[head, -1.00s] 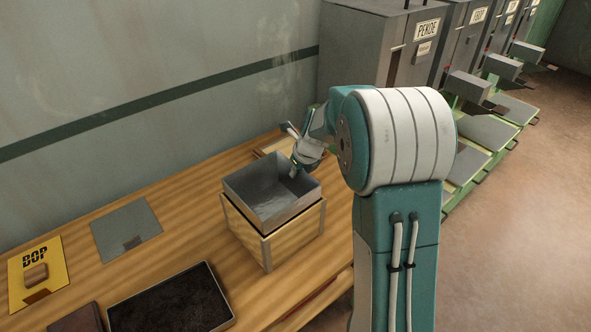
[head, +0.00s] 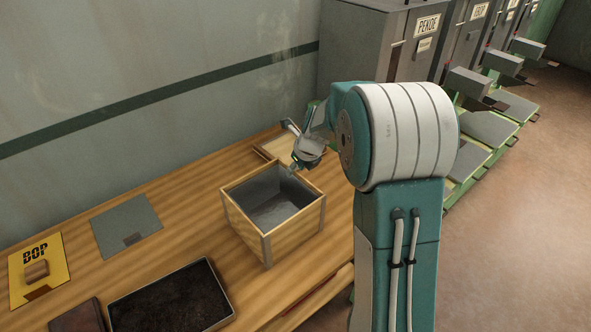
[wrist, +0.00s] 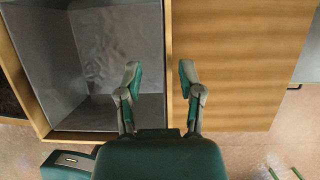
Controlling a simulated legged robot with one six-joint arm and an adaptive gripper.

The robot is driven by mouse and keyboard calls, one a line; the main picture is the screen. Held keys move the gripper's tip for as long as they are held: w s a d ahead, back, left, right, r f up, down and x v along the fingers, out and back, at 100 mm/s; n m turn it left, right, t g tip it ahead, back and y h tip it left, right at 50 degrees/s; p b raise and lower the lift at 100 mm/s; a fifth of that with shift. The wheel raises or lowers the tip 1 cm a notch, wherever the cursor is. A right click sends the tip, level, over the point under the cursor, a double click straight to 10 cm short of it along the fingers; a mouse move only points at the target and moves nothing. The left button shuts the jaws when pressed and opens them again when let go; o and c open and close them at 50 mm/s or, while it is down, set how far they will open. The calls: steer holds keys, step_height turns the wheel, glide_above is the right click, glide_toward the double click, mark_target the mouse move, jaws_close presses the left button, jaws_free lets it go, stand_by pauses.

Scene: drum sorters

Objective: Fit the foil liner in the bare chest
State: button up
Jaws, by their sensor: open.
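The wooden chest (head: 291,232) stands on the table in the head view, upright and open at the top. The grey foil liner (head: 268,198) sits down inside it, with its rim at about the chest's rim. In the wrist view the liner (wrist: 118,48) lines the chest's inside, and the chest's wooden wall (wrist: 167,55) runs along its right side. My gripper (head: 292,168) is at the chest's far right edge. In the wrist view my gripper (wrist: 160,82) is open, its two fingers on either side of the chest wall, with nothing held between them.
A wooden lid-like panel (head: 268,148) lies behind the chest. A grey plate (head: 125,226), a yellow BOP card (head: 22,289) with a small brown block (head: 37,270) and a dark tray (head: 172,297) lie to the left. Grey machines (head: 377,42) stand at the back right.

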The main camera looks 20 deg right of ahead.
steer(key=v, duration=1.1)
steer(key=shift+a+r, duration=0.1)
steer(key=s+a+r+n, duration=0.1)
steer(key=s+a+n, duration=0.2)
steer(key=s+n, duration=0.6)
steer(key=s+a+r+n+t+h, duration=0.1)
steer(key=s+a+r+n, duration=0.1)
steer(key=s+n, duration=0.7)
steer(key=s+a+r+n, duration=0.1)
steer(key=s+a+n, duration=0.3)
steer(key=s+n, duration=0.5)
steer(key=n, duration=0.5)
steer(key=shift+a+r+h, duration=0.25)
steer(key=shift+a+h, duration=0.15)
